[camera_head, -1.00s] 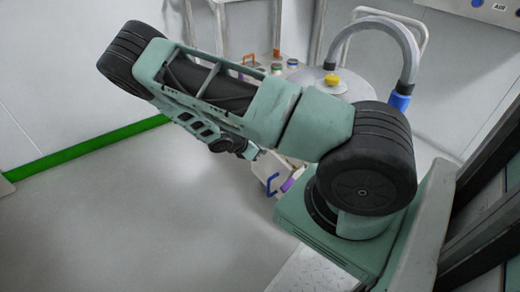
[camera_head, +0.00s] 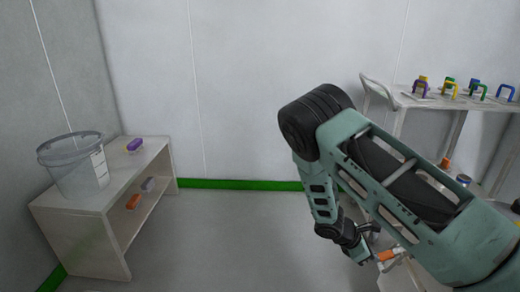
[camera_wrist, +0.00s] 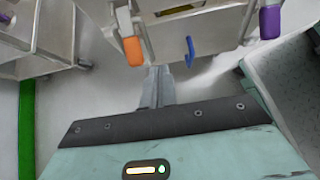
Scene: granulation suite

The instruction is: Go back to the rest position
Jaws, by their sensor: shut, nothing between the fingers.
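My gripper (camera_head: 366,250) hangs at the end of my folded arm, low at the right of centre in the head view. In the wrist view my gripper (camera_wrist: 157,82) is shut and empty, its fingers together and pointing away from the camera. An orange-ended handle (camera_wrist: 132,48) is just left of and beyond the fingertips there.
A white bench (camera_head: 440,103) at right bears several coloured padlock-like pieces. A purple handle (camera_wrist: 270,22) is at upper right. Open floor (camera_head: 220,240) lies between.

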